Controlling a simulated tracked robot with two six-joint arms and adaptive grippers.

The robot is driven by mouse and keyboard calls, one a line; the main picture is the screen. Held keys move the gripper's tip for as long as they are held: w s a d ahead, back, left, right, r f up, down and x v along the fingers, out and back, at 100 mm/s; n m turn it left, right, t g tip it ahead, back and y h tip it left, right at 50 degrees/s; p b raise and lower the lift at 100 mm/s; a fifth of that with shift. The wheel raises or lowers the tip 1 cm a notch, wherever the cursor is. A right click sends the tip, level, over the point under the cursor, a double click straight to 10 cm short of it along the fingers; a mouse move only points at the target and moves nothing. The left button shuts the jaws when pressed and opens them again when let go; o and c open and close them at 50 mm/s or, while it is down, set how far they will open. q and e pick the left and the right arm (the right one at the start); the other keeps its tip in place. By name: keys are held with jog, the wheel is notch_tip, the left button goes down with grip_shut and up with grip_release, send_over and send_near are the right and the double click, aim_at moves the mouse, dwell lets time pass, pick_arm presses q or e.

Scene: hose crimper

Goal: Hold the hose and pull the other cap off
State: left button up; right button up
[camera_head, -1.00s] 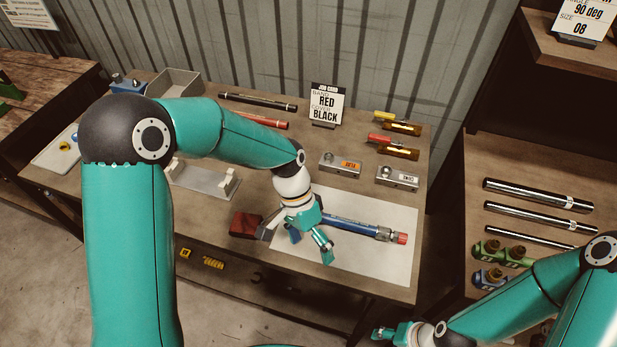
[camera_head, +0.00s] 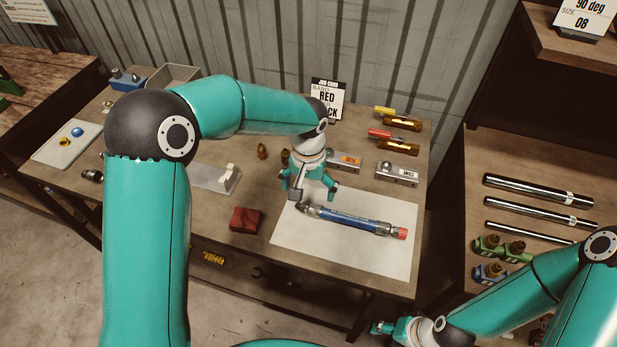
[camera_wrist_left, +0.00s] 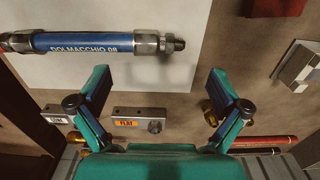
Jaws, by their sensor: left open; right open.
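The blue hose (camera_head: 350,222) lies on the white sheet (camera_head: 290,238), with metal fittings at both ends. A red cap (camera_head: 401,233) sits on its right end. Its left end shows a bare metal fitting (camera_head: 311,210). My left gripper (camera_head: 309,184) is open and empty, above the table behind the hose's left end. It also shows in the left wrist view (camera_wrist_left: 158,82). My right gripper (camera_head: 382,328) is open at the lower right, away from the hose.
A dark red block (camera_head: 246,219) lies left of the sheet. Metal blocks (camera_head: 397,174) stand behind it. A white tray (camera_head: 52,152) at the far left holds small blue and yellow pieces. A job card (camera_head: 328,98) stands at the back. A shelf on the right holds metal tubes (camera_head: 540,193).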

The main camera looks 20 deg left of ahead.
aim_at(308, 207)
pick_arm(q)
notch_tip(308, 207, down, 6)
jog(key=shift+f, duration=0.1)
dwell(0.4)
